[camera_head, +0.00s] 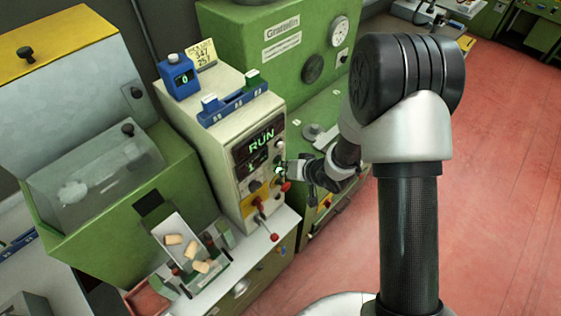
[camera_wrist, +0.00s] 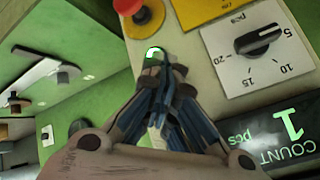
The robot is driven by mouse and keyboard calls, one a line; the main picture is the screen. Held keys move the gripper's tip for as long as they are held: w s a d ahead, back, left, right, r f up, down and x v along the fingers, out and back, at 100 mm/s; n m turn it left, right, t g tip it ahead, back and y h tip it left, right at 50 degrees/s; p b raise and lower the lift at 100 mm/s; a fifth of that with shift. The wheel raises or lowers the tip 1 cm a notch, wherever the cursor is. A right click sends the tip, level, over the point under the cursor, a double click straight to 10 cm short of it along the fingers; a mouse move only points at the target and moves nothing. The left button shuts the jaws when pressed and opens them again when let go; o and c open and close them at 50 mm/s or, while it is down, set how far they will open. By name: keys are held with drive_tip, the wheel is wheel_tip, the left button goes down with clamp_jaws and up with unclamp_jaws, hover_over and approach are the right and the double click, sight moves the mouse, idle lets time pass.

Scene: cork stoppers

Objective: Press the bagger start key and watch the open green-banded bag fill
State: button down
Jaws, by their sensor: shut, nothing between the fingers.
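The beige bagger control box (camera_head: 205,130) has a lit green display (camera_head: 262,141) reading RUN. A green-lit round key (camera_head: 278,169) is on its front; it also shows in the wrist view (camera_wrist: 153,50). My gripper (camera_head: 285,171) is shut and empty, its fingertips (camera_wrist: 154,64) at this key; whether they touch it I cannot tell. In the wrist view the count display (camera_wrist: 283,133) reads 1 pcs, beside a black dial (camera_wrist: 258,40). Several corks (camera_head: 173,239) lie in the metal chute at lower left. I cannot clearly make out the green-banded bag.
A red mushroom button (camera_wrist: 128,6) on yellow is close to my fingertips. The green hopper (camera_head: 125,220) is left, a green machine (camera_head: 270,40) behind. Red floor (camera_head: 500,180) is free at right.

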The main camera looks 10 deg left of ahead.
drive_tip(key=shift+s+d, duration=0.5)
drive_tip(key=shift+d, duration=0.15)
drive_tip(key=shift+s+d, duration=0.8)
drive_tip(key=shift+d, duration=0.2)
drive_tip(key=shift+s+d, duration=0.75)
drive_tip(key=shift+d, duration=0.25)
